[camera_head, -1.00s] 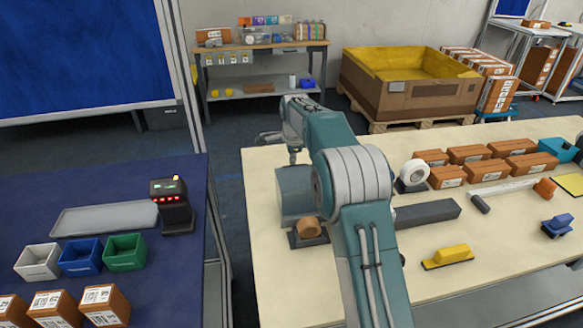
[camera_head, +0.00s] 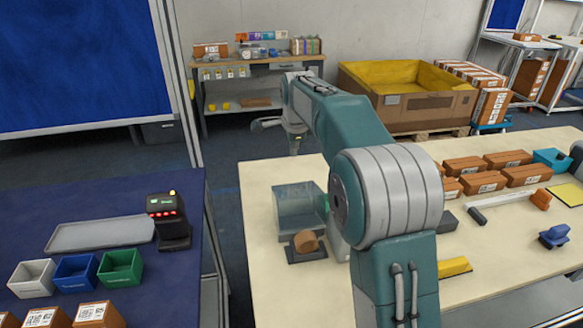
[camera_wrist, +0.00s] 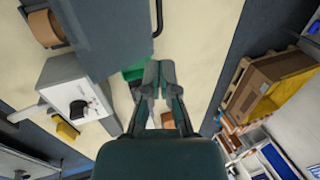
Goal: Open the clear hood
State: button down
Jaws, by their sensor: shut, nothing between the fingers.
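The clear hood (camera_head: 300,212) is a see-through bluish-grey cover on the near-left part of the cream table. It looks closed over the machine in the head view. In the wrist view the hood (camera_wrist: 110,38) fills the upper middle, with a thin dark handle (camera_wrist: 159,18) at its right edge. My gripper (camera_wrist: 158,72) is shut and empty, its fingertips close to the hood's edge in the picture; contact cannot be told. In the head view my gripper (camera_head: 262,123) shows beyond the hood, above the table's far edge. My arm hides part of the machine.
A brown roll (camera_head: 306,241) on a dark base stands in front of the hood. A grey box with a black knob (camera_wrist: 78,106) shows in the wrist view. Several brown boxes (camera_head: 465,166) stand right of my arm. A blue table (camera_head: 105,215) with bins lies left across a gap.

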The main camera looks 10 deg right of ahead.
send_over(296, 204)
jog(key=w, duration=0.4)
notch_tip(296, 204, down, 13)
jog(key=shift+a, duration=0.4)
